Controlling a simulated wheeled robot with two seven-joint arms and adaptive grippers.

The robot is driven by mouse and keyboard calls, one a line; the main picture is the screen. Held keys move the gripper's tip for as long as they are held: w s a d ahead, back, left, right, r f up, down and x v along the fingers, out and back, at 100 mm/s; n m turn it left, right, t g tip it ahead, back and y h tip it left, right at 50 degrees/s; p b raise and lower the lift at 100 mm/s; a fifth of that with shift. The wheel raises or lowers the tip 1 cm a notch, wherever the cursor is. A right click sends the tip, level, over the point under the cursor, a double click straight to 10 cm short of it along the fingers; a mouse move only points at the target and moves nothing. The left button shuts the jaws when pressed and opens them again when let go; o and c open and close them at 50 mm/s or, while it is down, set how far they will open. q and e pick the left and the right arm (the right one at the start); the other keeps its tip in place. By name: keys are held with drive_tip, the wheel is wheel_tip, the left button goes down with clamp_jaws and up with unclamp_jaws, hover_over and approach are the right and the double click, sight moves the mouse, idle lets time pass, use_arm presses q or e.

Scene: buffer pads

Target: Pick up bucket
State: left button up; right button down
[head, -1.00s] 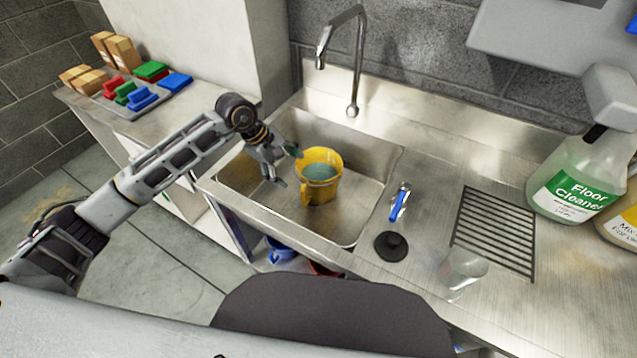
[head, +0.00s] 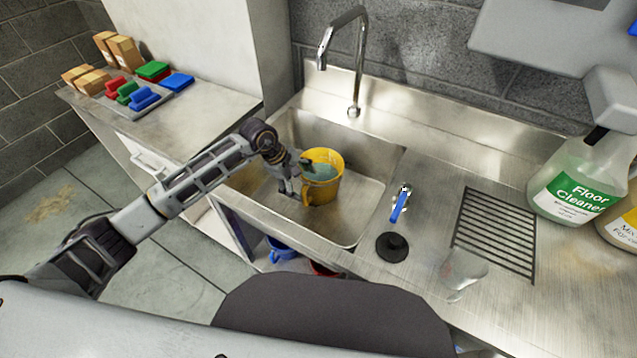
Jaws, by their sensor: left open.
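A yellow bucket (head: 326,187) stands upright in the steel sink basin (head: 365,208), with greenish-blue liquid inside. Its handle side faces my left gripper. My left gripper (head: 301,180) is open at the left side of the bucket, low in the basin, with its fingers close to the bucket's handle. I cannot tell whether the fingers touch it or surround the handle. My right gripper is not in view.
A faucet (head: 357,60) rises behind the basin. A blue-handled tap lever (head: 399,204), a black stopper (head: 392,247), a clear cup (head: 462,271) and a floor cleaner bottle (head: 568,185) stand on the right counter. Coloured pads lie on a tray (head: 165,95) at left.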

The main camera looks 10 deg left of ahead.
sight(305, 188)
use_arm(q)
drive_tip(key=shift+d+f, duration=0.1)
drive_tip(key=shift+f, duration=0.15)
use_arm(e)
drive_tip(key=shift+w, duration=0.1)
use_arm(q)
drive_tip(key=x, duration=0.3)
drive_tip(key=shift+f, duration=0.3)
drive_tip(key=shift+w+d+f, duration=0.1)
drive_tip(key=shift+d+f, duration=0.2)
drive_tip(key=shift+f, duration=0.45)
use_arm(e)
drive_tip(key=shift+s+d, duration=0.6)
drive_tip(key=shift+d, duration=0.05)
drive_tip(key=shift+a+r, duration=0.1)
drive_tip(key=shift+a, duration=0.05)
